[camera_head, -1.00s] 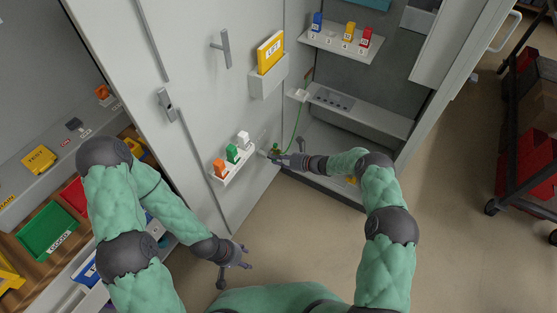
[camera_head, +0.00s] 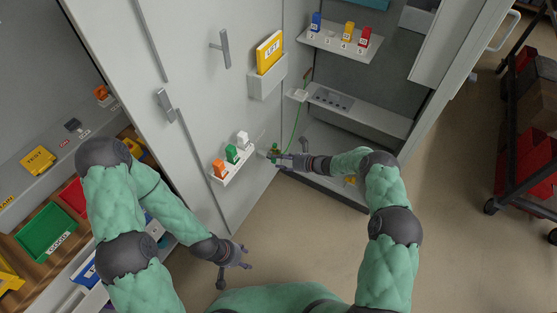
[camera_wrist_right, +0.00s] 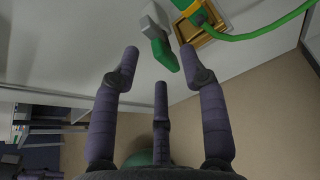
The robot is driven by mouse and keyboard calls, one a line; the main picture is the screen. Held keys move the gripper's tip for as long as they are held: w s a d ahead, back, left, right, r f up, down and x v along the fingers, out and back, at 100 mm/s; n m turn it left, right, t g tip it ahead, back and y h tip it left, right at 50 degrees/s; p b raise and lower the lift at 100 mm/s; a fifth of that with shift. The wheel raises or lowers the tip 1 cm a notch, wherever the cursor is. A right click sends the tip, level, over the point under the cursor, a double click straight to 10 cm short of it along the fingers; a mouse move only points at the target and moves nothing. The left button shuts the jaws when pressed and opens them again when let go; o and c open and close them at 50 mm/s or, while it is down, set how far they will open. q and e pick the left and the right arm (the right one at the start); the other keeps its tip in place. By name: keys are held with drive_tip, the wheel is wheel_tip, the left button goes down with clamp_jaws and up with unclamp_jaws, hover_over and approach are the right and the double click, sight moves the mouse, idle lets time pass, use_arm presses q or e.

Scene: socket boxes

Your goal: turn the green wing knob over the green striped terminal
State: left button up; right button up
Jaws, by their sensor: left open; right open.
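The green wing knob (camera_wrist_right: 164,53) hangs from a grey block on the door in the right wrist view. To its right is a brass-coloured terminal (camera_wrist_right: 204,34) with a green-and-yellow striped plug (camera_wrist_right: 196,12) and a green cable. My right gripper (camera_wrist_right: 160,68) is open, its fingertips on either side of the knob's lower end in that view. I cannot tell if they touch it. In the head view my right gripper (camera_head: 277,159) is by the door's lower edge and partly hides this spot. My left gripper (camera_head: 240,259) is open and empty, low in front of the door.
A small shelf (camera_head: 234,172) on the door holds orange, green and white blocks, left of my right gripper. The green cable (camera_head: 298,128) runs up to a white box (camera_head: 297,94). The open cabinet (camera_head: 340,145) stands to the right. Floor is clear in front.

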drive_tip(key=v, duration=1)
drive_tip(key=shift+d, duration=0.2)
drive_tip(key=shift+o, duration=0.2)
drive_tip(key=shift+s, duration=0.1)
drive_tip(key=s+a+n+g+h+p, duration=0.35)
drive_tip(key=a+n+g+h, duration=0.2)
drive_tip(key=n, duration=1.15)
drive_tip(key=w+a+r+n+t+h, duration=0.35)
drive_tip(key=w+r+n, duration=0.3)
drive_tip(key=n, duration=0.95)
drive_tip(key=shift+g, duration=0.6)
drive_tip(key=b+x, duration=0.3)
drive_tip(key=x, duration=0.8)
drive_tip(key=shift+w+d+f, duration=0.1)
drive_tip(key=shift+w+f, duration=0.15)
drive_tip(key=shift+r, duration=0.1)
clamp_jaws()
